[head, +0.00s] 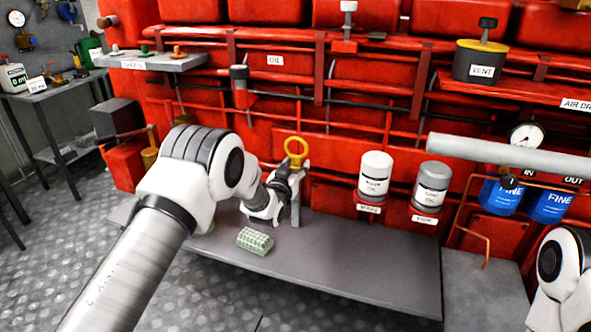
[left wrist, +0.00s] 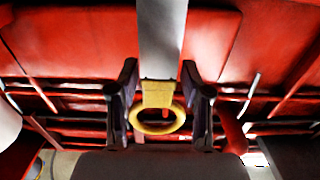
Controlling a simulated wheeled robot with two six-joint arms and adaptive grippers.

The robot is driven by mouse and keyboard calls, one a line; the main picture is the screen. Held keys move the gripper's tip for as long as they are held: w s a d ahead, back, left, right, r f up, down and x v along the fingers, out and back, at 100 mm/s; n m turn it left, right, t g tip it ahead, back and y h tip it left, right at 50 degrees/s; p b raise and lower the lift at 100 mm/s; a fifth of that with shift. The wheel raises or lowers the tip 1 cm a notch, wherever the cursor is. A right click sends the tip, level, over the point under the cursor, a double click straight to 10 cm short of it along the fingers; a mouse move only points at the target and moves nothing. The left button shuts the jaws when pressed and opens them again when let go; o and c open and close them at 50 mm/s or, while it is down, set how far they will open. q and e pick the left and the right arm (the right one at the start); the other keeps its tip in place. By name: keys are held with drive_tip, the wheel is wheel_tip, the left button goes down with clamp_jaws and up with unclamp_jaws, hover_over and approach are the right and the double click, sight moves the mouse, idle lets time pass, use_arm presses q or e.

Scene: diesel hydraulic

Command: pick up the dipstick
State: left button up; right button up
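The dipstick shows as a yellow ring handle (head: 297,159) on top of a grey upright post (head: 296,205) in front of the red engine. In the left wrist view the yellow handle (left wrist: 157,97) sits between the two fingers, with the grey post (left wrist: 161,35) leading away from it. My left gripper (head: 284,181) is right at the handle, just below and left of the ring in the head view. In the left wrist view its fingers (left wrist: 160,75) are open on both sides of the handle, with gaps visible. My right gripper is outside the head view.
A green checked cloth (head: 255,240) lies on the grey bench (head: 345,270) in front of the post. Red pipes and blocks are close behind. The bench front is mostly clear.

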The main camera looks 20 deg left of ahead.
use_arm(q)
clamp_jaws()
drive_tip(key=shift+r, duration=0.1)
